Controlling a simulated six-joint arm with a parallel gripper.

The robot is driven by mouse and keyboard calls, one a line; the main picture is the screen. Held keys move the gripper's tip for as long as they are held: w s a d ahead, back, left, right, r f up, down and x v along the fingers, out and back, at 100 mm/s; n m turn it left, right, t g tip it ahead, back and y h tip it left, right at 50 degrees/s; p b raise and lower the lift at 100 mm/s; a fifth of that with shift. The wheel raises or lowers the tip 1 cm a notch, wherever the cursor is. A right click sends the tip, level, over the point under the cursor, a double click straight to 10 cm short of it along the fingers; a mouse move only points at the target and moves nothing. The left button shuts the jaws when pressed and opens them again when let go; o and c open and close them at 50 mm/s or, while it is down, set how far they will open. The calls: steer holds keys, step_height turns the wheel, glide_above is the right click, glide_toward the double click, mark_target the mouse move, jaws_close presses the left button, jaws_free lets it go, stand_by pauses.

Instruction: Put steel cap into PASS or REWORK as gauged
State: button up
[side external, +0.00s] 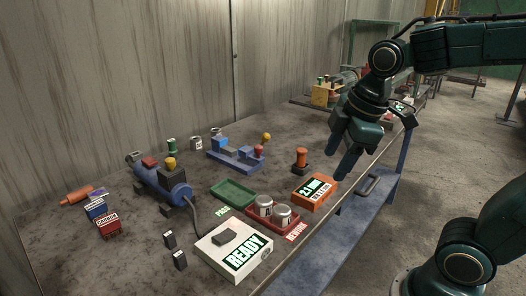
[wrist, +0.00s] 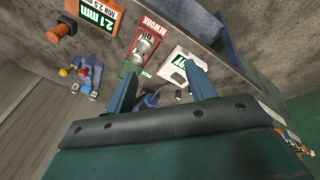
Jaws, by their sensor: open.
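Two silver steel caps (side external: 265,206) (side external: 283,215) with dark markings stand side by side in the red REWORK tray (side external: 298,228). They also show in the wrist view (wrist: 146,45). The green PASS tray (side external: 233,193) beside it looks empty. The orange gauge display (side external: 315,190) reads 2.1 mm; in the wrist view the display (wrist: 97,14) also shows a minimum line, apparently 2.5. My gripper (side external: 343,160) is above the table's front edge near the display, its fingers apart and pointing down. In the wrist view the gripper (wrist: 160,72) is empty.
A white box (side external: 217,249) reading READY stands at the front. Small red and blue bins (side external: 108,224) are at left.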

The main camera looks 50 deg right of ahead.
steer(key=s+m+t, duration=0.2)
steer(key=s+m, duration=0.5)
steer(key=m, duration=0.2)
steer(key=shift+s+a+f, duration=0.15)
steer(key=shift+s+a, duration=0.1)
steer(key=shift+a, duration=0.05)
stand_by(1.5)
